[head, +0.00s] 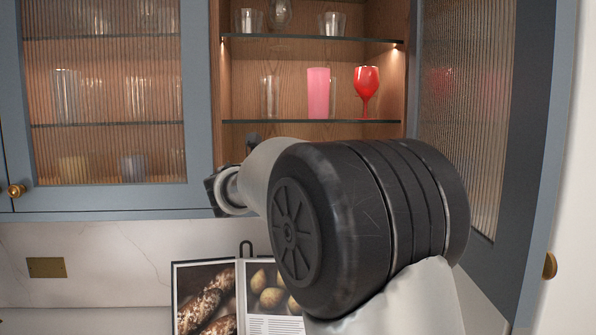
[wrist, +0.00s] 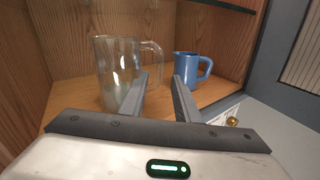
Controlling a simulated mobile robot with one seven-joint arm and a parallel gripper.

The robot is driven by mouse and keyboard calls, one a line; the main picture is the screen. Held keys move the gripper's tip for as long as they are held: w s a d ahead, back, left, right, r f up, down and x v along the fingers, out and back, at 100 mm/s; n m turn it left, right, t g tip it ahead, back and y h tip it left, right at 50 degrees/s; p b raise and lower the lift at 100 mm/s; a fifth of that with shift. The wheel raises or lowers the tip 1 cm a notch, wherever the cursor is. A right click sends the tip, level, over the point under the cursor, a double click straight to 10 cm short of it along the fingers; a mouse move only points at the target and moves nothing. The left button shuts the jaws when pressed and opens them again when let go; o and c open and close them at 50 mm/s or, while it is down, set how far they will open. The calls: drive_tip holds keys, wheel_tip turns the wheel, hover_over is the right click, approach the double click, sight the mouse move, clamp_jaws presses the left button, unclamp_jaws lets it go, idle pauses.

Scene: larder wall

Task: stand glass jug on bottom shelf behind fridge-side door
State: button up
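The clear glass jug (wrist: 115,65) stands upright on the wooden bottom shelf (wrist: 72,92) of the open cabinet in the wrist view. Its handle (wrist: 159,58) points right. My gripper (wrist: 160,78) has its two fingers apart, with nothing seen gripped between them. The left finger overlaps the jug's lower right side in the picture; I cannot tell whether it touches. In the head view my arm hides the bottom shelf and the jug. The open fridge-side door (head: 535,150) with reeded glass hangs at the right.
Above, glass shelves carry a pink tumbler (head: 318,93), a red goblet (head: 366,90) and clear glasses (head: 270,97). The left door (head: 198,110) is shut. An open book (head: 208,290) stands below.

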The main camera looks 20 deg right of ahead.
drive_tip(key=b+v, duration=0.1)
drive_tip(key=v, duration=0.9)
drive_tip(key=shift+s+a, duration=0.2)
drive_tip(key=shift+s, duration=0.05)
drive_tip(key=s+d+f+m+g+y, duration=0.2)
drive_tip(key=s+d+f+m+g, duration=0.1)
drive_tip(key=s+f+m, duration=0.4)
drive_tip(key=s+d+f+m+g+y, duration=0.25)
drive_tip(key=s+d+f+m, duration=0.2)
drive_tip(key=s, duration=0.45)
drive_tip(key=s+a+f+m+g+y, duration=0.1)
drive_tip(key=s+a+f+m+y, duration=0.3)
drive_tip(key=s+a+f+m, duration=0.1)
drive_tip(key=s+a+f+m+y, duration=0.4)
drive_tip(key=s+a+f+m, duration=0.2)
drive_tip(key=s, duration=0.5)
wheel_tip(320, 180, down, 2)
drive_tip(key=m, duration=0.3)
drive_tip(key=shift+a+f+g, duration=0.2)
drive_tip(key=shift+a+g, duration=0.05)
drive_tip(key=shift+g, duration=0.1)
drive_tip(key=shift+s, duration=0.1)
